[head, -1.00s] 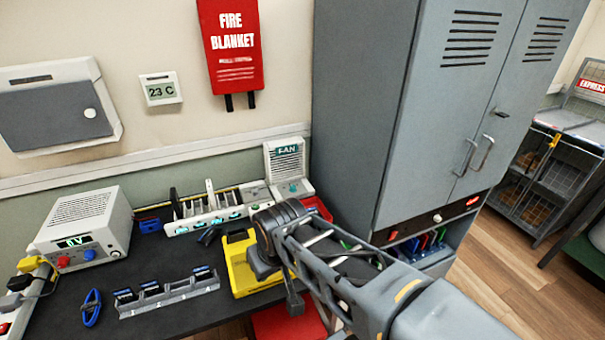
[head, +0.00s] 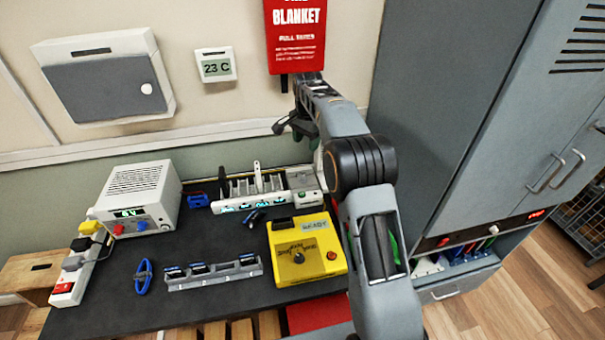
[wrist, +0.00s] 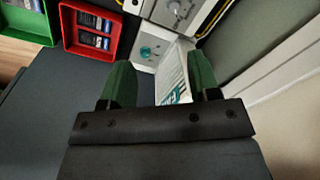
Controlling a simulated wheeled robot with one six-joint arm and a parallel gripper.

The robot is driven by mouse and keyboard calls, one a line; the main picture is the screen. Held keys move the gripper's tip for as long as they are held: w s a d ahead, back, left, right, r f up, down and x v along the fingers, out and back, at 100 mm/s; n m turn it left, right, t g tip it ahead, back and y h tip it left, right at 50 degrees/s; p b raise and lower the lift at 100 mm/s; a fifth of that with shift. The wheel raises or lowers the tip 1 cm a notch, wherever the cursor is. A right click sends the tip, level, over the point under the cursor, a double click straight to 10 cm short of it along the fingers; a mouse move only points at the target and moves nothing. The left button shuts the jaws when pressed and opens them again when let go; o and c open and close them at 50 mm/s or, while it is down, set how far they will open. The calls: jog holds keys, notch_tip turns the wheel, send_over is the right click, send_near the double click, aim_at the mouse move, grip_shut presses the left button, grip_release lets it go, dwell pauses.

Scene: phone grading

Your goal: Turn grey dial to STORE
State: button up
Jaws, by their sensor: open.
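A yellow box (head: 322,272) stands on the dark bench in the head view. A dark grey dial (head: 298,257) sits on its top face, with small lettering around it that I cannot read clearly. The box also has a red button (head: 331,255) and a display reading READY. My gripper (head: 284,126) is raised near the wall, above and behind the yellow box, and apart from it. In the wrist view my gripper (wrist: 160,84) has its green fingers spread, with nothing held. The yellow box is not visible in the wrist view.
A white fan unit (wrist: 174,72) shows beyond my fingers. A red bin (wrist: 92,30) and green bin (wrist: 28,18) hold dark items. A grey rack (head: 213,274) and a white power supply (head: 145,200) stand on the bench. A grey cabinet (head: 440,100) rises at right.

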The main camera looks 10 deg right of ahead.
aim_at(303, 177)
jog(key=w+f+m, duration=0.1)
jog(key=f, duration=0.5)
jog(key=w+f+p, duration=0.1)
jog(key=f, duration=0.5)
jog(key=w+f+m, duration=0.1)
jog(key=w+f, duration=0.1)
jog(key=f, duration=0.4)
jog(key=shift+w+f+m+g, duration=0.1)
jog(key=shift+f+m+g, duration=0.2)
jog(key=shift+f, duration=0.05)
jog(key=shift+c, duration=0.4)
jog(key=c, duration=0.8)
jog(key=shift+c, duration=0.2)
